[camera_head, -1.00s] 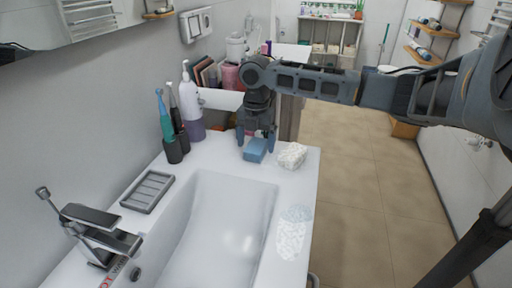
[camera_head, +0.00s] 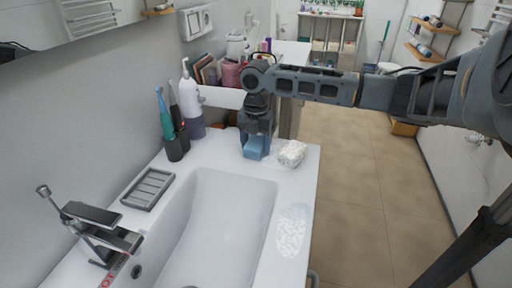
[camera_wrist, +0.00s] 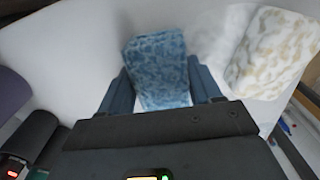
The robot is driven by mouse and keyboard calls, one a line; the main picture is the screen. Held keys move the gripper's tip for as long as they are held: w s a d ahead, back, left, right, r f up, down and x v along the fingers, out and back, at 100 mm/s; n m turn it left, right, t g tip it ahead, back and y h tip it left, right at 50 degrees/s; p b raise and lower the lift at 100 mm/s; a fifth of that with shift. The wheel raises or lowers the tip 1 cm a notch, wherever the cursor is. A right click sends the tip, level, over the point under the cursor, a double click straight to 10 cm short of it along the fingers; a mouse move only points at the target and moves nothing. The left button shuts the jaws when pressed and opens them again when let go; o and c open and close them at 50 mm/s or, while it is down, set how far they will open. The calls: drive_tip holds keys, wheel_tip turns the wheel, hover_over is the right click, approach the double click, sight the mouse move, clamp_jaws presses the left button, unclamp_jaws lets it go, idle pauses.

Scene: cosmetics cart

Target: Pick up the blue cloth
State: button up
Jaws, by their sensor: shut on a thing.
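The blue cloth (camera_head: 253,153) is a small folded block at the far end of the white sink counter. In the wrist view the blue cloth (camera_wrist: 158,68) shows a mottled pattern and lies between my two fingers. My gripper (camera_head: 255,145) points down over it and is shut on it, with a finger on each side; it also shows in the wrist view (camera_wrist: 160,88). The cloth appears to be at the counter surface; I cannot tell whether it is clear of it.
A white and beige patterned cloth (camera_head: 292,153) lies close to the right, also in the wrist view (camera_wrist: 275,52). A pump bottle (camera_head: 190,100), toothbrush holder (camera_head: 175,147) and soap dish (camera_head: 148,189) stand left. The sink basin (camera_head: 225,225) is in front.

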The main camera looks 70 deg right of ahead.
sight(256, 142)
drive_tip(key=shift+r, duration=0.45)
wheel_tip(256, 142, up, 2)
drive_tip(key=shift+r+b, duration=0.25)
drive_tip(key=shift+b, duration=0.2)
drive_tip(key=s+d+r+b, duration=0.2)
drive_tip(key=s+r, duration=0.5)
drive_tip(key=s, duration=0.4)
drive_tip(key=shift+s+d+r, duration=0.15)
drive_tip(key=shift+d+r, duration=0.2)
drive_tip(key=shift+d, duration=0.3)
drive_tip(key=o, duration=0.5)
drive_tip(key=c, duration=0.4)
